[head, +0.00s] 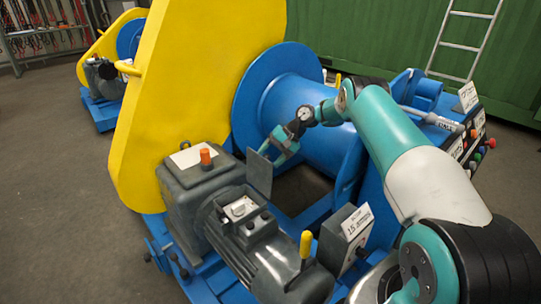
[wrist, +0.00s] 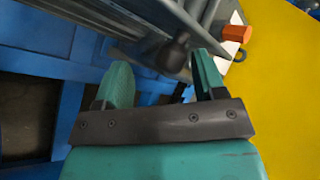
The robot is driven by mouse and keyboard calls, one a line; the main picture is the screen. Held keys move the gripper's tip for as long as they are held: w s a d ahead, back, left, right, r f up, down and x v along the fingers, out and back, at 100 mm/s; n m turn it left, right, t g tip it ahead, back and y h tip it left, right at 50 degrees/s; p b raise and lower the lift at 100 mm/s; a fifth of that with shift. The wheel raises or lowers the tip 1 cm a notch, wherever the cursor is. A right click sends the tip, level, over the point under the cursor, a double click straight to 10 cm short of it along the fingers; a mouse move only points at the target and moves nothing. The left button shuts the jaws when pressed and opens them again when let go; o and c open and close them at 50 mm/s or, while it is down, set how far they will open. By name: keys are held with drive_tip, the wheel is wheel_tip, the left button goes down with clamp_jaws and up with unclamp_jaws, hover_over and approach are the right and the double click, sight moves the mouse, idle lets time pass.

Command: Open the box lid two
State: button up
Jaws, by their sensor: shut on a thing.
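A flat grey plate, which looks like the box lid (head: 260,173), stands steeply tilted beside the grey gear housing (head: 198,185) and motor (head: 262,245) in the head view. My teal gripper (head: 274,152) is at the plate's upper edge, coming from the right. In the wrist view, a dark rounded knob (wrist: 175,52) on a grey part lies between the fingers of my gripper (wrist: 163,75). The fingers are spaced apart around it, and their exact contact is hard to see. Which lid is number two cannot be read.
A yellow guard (head: 195,80) rises at the left and a blue drum (head: 300,105) lies behind my gripper. An orange cap (head: 207,158) tops the gear housing. A labelled box (head: 345,238) and a yellow-handled lever (head: 305,245) stand in front. A control panel (head: 470,145) is at right.

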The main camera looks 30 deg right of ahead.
drive_tip(key=shift+s+f, duration=0.2)
drive_tip(key=shift+f, duration=0.15)
drive_tip(key=p+v, duration=0.3)
drive_tip(key=v, duration=0.9)
drive_tip(key=shift+w+r, duration=0.2)
drive_tip(key=shift+r, duration=0.1)
